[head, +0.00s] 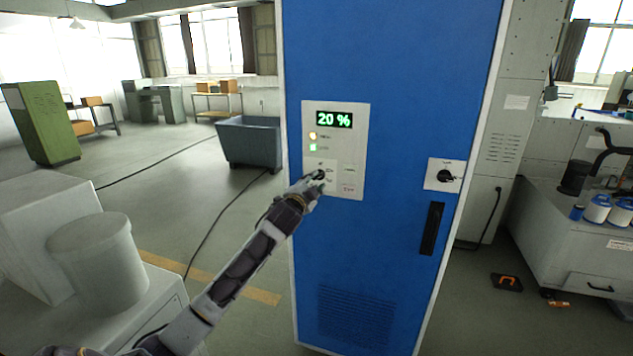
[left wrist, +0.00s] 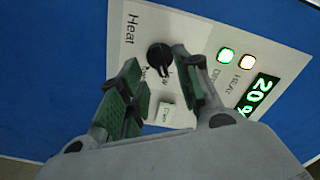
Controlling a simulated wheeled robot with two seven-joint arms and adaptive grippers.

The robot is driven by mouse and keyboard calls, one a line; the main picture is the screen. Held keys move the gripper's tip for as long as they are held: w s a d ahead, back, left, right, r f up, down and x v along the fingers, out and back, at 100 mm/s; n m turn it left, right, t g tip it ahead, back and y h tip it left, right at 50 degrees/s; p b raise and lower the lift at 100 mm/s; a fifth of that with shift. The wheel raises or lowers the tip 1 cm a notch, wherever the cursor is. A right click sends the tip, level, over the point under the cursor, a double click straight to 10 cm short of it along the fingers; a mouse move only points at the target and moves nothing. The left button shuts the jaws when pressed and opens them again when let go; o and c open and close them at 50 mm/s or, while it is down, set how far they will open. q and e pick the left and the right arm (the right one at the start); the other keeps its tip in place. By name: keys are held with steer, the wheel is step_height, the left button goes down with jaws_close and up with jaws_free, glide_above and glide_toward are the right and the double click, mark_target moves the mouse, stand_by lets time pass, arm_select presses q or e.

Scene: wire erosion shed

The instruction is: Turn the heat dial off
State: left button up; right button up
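The heat dial (left wrist: 160,57) is a round black knob on a pale panel (head: 349,135), with the word "Heat" printed beside it in the left wrist view. In the head view the dial (head: 319,174) shows just above my left gripper's fingertips. My left gripper (left wrist: 160,72) is open, its green-padded fingers apart, with the dial showing beyond the gap between their tips. I cannot tell whether a finger touches it. In the head view the left gripper (head: 309,187) is at the panel's lower left. The display (head: 334,119) reads 20 %. My right gripper is not in view.
The panel is on a tall blue cabinet (head: 390,60). An amber and a green light glow below the display. A second black knob (head: 445,175) and a dark handle (head: 432,228) are to the right. A grey bin (head: 248,140) stands behind, left of the cabinet.

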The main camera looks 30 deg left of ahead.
mark_target(318, 178)
arm_select(q)
steer(key=shift+w+a, duration=0.15)
steer(key=shift+w, duration=0.5)
steer(key=shift+b+x, duration=0.3)
steer(key=shift+x, duration=0.7)
steer(key=shift+w, duration=0.15)
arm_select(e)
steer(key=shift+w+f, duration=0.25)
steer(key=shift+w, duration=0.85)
arm_select(q)
steer(key=c, duration=0.4)
jaws_close()
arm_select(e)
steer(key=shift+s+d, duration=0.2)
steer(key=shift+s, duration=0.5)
